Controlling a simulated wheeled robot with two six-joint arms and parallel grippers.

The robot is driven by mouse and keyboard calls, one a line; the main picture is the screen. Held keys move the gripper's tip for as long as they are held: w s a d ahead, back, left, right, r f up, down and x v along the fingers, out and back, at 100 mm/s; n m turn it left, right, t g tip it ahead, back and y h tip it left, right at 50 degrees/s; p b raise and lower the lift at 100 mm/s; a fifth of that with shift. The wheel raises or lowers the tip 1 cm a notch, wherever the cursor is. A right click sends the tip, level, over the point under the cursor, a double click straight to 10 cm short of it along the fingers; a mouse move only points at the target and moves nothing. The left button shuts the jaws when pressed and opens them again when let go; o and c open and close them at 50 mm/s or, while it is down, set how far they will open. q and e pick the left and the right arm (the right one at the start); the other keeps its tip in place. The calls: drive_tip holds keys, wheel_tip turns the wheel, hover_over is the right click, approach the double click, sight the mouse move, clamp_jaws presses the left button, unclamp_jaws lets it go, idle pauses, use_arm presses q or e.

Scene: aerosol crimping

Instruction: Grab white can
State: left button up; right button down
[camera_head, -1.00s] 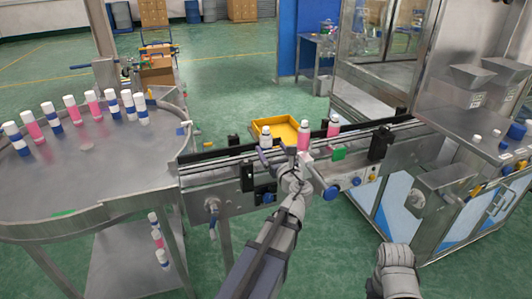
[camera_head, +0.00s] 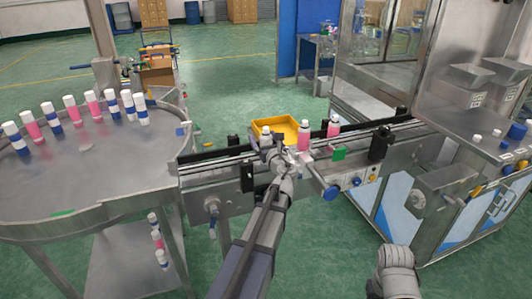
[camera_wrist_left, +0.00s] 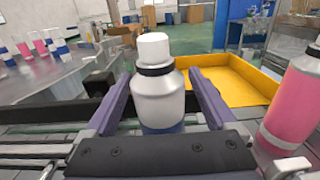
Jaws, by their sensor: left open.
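The white can (camera_wrist_left: 158,100), with a white cap, a black ring at its neck and a blue lower part, stands upright on the conveyor. In the left wrist view it sits between the two purple fingers of my left gripper (camera_wrist_left: 165,108). The jaws are open, with a gap visible near the can's sides. Its lower end is hidden by the gripper's dark palm. In the head view the can's top (camera_head: 266,138) shows just above my left gripper (camera_head: 268,153). My right gripper is not in view; only part of that arm shows at the lower right.
A pink can (camera_head: 303,138) stands close to the right on the conveyor (camera_head: 215,168), with another pink can (camera_head: 333,129) beyond. A yellow tray (camera_head: 285,123) lies behind the belt. A round table (camera_head: 95,175) with several cans is at left, a steel machine (camera_head: 440,140) at right.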

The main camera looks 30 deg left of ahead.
use_arm(q)
drive_tip(key=shift+c, duration=0.2)
clamp_jaws()
idle(0.4)
drive_tip(key=shift+r, duration=0.1)
wheel_tip(320, 180, up, 10)
drive_tip(key=p, duration=1)
